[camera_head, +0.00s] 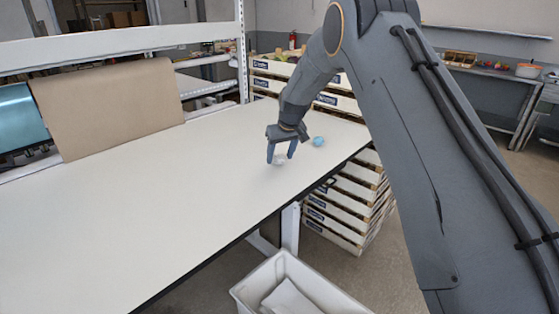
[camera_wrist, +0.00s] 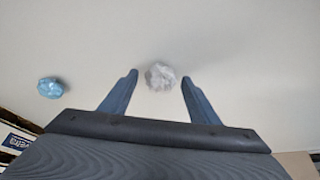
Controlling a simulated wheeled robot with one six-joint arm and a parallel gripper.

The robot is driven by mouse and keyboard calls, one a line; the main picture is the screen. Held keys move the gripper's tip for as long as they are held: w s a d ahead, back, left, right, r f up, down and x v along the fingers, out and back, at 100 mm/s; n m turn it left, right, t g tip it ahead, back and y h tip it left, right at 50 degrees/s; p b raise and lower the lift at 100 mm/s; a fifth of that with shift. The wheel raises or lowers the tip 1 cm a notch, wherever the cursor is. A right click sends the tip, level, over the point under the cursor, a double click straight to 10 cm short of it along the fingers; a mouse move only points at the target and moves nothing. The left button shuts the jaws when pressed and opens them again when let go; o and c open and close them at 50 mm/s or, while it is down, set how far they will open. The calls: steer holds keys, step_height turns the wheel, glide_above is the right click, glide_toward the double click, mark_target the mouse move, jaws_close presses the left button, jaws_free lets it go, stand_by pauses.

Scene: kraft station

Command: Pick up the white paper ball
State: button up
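The white paper ball (camera_head: 280,158) is a small crumpled lump on the white tabletop, seen in the head view between my gripper's fingers. In the wrist view the white ball (camera_wrist: 160,76) lies between and slightly beyond the two fingertips. My gripper (camera_head: 281,154) points down over the table and is open, with a finger on each side of the ball. The fingers (camera_wrist: 159,76) show gaps to the ball on both sides in the wrist view. I cannot tell the exact height of the fingertips above the table.
A blue crumpled ball (camera_head: 318,141) lies right of my gripper; it also shows in the wrist view (camera_wrist: 50,88). The white table (camera_head: 150,190) is clear to the left. Stacked white crates (camera_head: 345,205) stand beyond its edge. A white bin (camera_head: 245,290) stands below the front edge.

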steer(key=c, duration=0.8)
steer(key=shift+c, duration=0.2)
steer(key=shift+r, duration=0.1)
